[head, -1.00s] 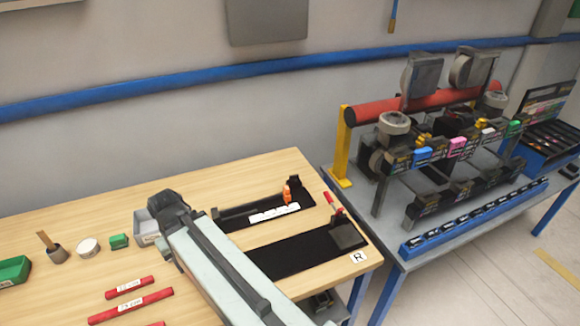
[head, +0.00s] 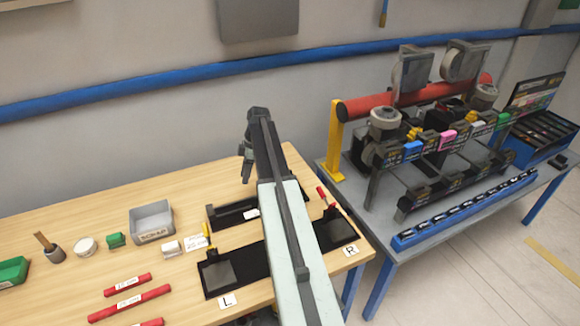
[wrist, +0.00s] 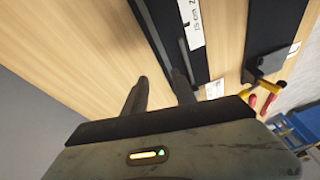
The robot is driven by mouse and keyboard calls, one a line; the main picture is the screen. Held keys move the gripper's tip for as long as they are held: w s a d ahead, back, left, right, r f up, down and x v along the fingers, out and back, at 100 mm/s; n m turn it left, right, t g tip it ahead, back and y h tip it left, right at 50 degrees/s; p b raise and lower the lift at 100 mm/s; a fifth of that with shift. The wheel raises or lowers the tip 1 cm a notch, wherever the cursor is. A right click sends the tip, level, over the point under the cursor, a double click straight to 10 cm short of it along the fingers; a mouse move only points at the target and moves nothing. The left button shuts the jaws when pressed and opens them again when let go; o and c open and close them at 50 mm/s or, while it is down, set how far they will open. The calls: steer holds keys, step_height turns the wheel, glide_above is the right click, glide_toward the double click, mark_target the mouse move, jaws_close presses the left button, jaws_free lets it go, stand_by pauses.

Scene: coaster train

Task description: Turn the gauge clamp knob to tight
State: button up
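The gauge is a long black fixture (head: 226,213) at the back of the wooden table, with a white label. Its black bar and label also show at the top of the wrist view (wrist: 160,22). The orange knob seen earlier at its right end is hidden behind my arm in the head view, and I cannot make it out in the wrist view. My gripper (head: 246,170) points down near the gauge's back edge. In the wrist view my gripper's two fingers (wrist: 160,88) are apart with nothing between them.
The front black fixture (head: 222,292) carries a yellow handle (head: 207,232) at L and a red handle (head: 322,196) at R. A grey scrap bin (head: 152,222), a green block (head: 115,240) and red tubes (head: 142,301) lie to the left. A blue-legged bench (head: 400,264) stands right.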

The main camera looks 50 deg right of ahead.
steer(key=s+d+r+t, duration=0.1)
steer(key=s+d, duration=0.2)
steer(key=d, duration=0.8)
steer(key=s+d+r, duration=0.1)
steer(key=s+d, duration=0.3)
steer(key=d, duration=0.6)
steer(key=b+x, duration=0.6)
steer(key=x, duration=0.2)
steer(key=shift+w+a+b, duration=0.15)
steer(key=shift+w+b, duration=0.05)
steer(key=shift+b, duration=0.2)
steer(key=shift+r+y, duration=0.1)
steer(key=shift+y, duration=0.2)
jaws_close()
